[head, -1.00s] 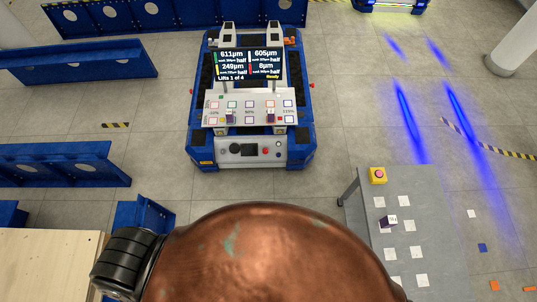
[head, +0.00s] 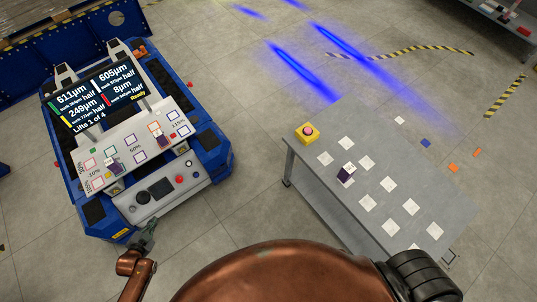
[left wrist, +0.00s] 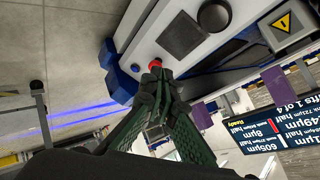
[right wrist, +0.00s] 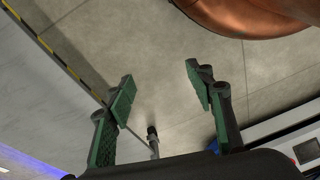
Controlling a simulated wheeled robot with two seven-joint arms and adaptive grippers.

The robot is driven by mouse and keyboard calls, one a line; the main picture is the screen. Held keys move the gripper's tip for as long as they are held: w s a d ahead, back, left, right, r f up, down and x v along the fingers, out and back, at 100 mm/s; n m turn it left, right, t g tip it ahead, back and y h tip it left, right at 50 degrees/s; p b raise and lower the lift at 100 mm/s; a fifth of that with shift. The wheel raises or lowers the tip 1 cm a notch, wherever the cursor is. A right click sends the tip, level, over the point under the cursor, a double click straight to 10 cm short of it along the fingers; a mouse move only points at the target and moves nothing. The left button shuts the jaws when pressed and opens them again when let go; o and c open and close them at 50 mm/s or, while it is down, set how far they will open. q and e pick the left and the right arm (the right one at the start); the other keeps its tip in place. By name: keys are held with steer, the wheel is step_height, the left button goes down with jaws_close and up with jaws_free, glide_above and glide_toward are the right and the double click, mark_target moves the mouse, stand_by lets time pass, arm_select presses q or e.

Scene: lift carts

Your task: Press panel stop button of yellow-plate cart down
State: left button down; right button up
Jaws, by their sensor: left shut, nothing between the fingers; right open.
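The blue cart (head: 205,140) stands at the left in the head view, with a small yellow plate (head: 121,233) at its front corner. Its pale front panel (head: 130,213) carries a red stop button (head: 179,179), a dark screen and a black knob. My left gripper (head: 151,226) is shut and empty, low in front of the panel. In the left wrist view its fingertips (left wrist: 156,72) line up with the red button (left wrist: 155,64) and cover its lower edge; I cannot tell whether they touch. My right gripper (right wrist: 158,82) is open and empty over the floor.
A grey table (head: 316,180) at the right holds a yellow box with a red button (head: 307,132), a dark block (head: 346,174) and several white squares. The cart's sloped board (head: 133,146) and display (head: 100,95) rise behind the panel. Floor between cart and table is clear.

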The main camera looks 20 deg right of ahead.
mark_target(182, 179)
arm_select(q)
steer(key=w+d+f+m+h+b, duration=0.2)
steer(key=w+d+m+h+b, duration=0.2)
steer(key=b, duration=0.8)
steer(key=w+d+m, duration=0.2)
steer(key=w+d, duration=0.2)
steer(key=w, duration=0.1)
steer(key=shift+w, duration=0.35)
arm_select(e)
steer(key=shift+y, duration=0.4)
steer(key=w+r, duration=0.1)
steer(key=w+a+r, duration=0.1)
steer(key=a+r, duration=0.1)
steer(key=r, duration=0.1)
steer(key=shift+w+a, duration=0.1)
steer(key=shift+w, duration=0.3)
arm_select(q)
steer(key=shift+d+f, duration=0.15)
